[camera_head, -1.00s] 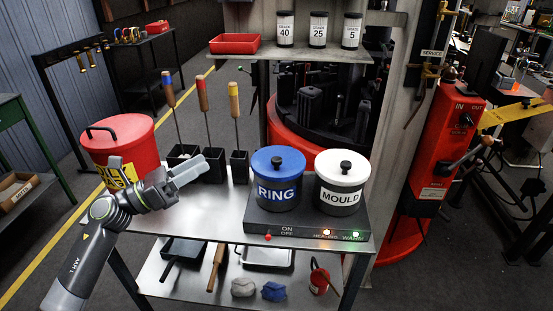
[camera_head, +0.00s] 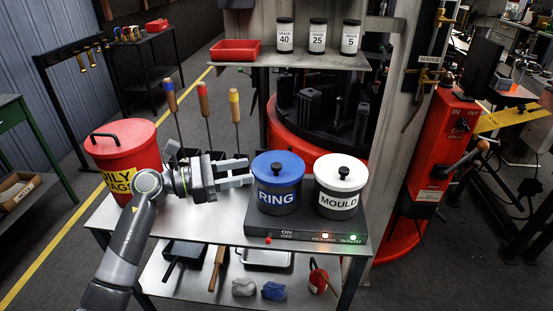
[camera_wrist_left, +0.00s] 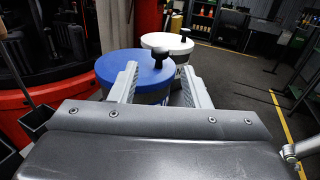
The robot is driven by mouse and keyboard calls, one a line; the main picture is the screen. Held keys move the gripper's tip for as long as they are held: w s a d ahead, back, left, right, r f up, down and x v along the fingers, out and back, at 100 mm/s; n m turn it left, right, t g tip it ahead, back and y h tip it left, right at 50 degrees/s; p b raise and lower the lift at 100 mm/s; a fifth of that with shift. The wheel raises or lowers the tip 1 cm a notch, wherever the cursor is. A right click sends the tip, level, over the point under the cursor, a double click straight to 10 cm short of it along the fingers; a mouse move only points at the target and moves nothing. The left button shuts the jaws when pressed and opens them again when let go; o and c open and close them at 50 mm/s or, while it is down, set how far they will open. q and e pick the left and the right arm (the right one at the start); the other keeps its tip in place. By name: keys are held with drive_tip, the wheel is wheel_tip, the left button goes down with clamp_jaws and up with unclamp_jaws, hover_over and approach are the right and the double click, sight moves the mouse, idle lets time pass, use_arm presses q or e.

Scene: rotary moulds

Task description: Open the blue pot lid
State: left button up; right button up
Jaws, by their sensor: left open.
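The blue pot lid (camera_head: 278,162), with a black knob (camera_head: 277,160), sits on the dark pot labelled RING (camera_head: 277,196). The pot stands on the heating plate (camera_head: 262,229). My left gripper (camera_head: 250,172) is open and empty, just left of the blue lid at about lid height. In the left wrist view, the lid (camera_wrist_left: 115,68) and its knob (camera_wrist_left: 160,54) show beyond and between the open fingers (camera_wrist_left: 157,85). I cannot tell whether a finger touches the lid. My right gripper is not in view.
The white-lidded MOULD pot (camera_head: 340,186) stands close on the right of the blue one. A red bin (camera_head: 125,160) and tools with coloured handles (camera_head: 204,100) stand to the left and behind my left arm. A shelf (camera_head: 300,59) with jars hangs above.

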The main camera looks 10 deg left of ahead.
sight(276, 165)
use_arm(q)
drive_tip(key=p+x, duration=0.2)
drive_tip(key=x, duration=0.7)
clamp_jaws()
